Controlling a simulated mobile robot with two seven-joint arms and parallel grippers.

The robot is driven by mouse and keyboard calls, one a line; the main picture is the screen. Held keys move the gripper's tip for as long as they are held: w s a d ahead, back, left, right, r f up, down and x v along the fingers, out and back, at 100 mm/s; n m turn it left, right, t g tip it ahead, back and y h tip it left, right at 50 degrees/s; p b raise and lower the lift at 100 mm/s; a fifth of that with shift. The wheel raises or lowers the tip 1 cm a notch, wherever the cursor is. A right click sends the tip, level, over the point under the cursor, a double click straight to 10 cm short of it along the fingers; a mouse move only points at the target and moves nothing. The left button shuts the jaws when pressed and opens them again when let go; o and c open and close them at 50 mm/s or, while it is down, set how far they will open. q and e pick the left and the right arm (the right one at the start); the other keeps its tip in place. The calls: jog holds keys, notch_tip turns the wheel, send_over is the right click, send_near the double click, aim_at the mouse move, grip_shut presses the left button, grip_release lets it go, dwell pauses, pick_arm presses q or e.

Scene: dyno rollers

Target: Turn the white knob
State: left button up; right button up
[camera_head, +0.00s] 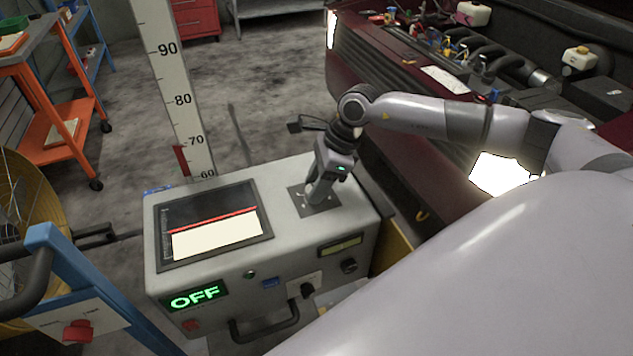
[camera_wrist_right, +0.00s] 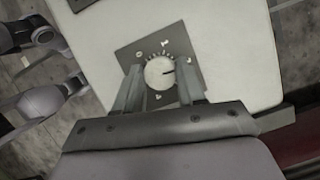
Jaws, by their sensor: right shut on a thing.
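The white knob (camera_wrist_right: 160,73) sits on a dark square plate (camera_wrist_right: 178,42) with a dial scale and small icons. The plate (camera_head: 304,206) is on the top right of the grey console (camera_head: 285,248). My right gripper (camera_head: 314,192) points down at the plate and hides most of the knob in the head view. In the right wrist view its two fingers (camera_wrist_right: 158,90) are on either side of the knob, shut on it. A dark pointer mark on the knob points to the right. My left gripper does not show in the head view.
The console has a screen (camera_head: 215,225), a green OFF display (camera_head: 195,296) and a front handle (camera_head: 265,325). A tall ruler (camera_head: 172,90) stands behind it. A dark red car with an open engine bay (camera_head: 480,50) is at right. An orange cart (camera_head: 60,120) is at left.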

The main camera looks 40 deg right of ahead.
aim_at(330, 200)
jog(key=shift+s+m+t+h, duration=0.1)
jog(key=shift+m+t+h, duration=0.25)
jog(key=shift+m, duration=0.75)
jog(key=shift+m+t+h, duration=0.25)
jog(key=shift+m+t, duration=0.1)
jog(key=shift+m, duration=0.75)
jog(key=o, duration=1)
jog(key=shift+o, duration=0.2)
jog(key=shift+r, duration=0.1)
jog(key=b+v, duration=0.1)
jog(key=v, duration=0.6)
jog(key=shift+s, duration=0.15)
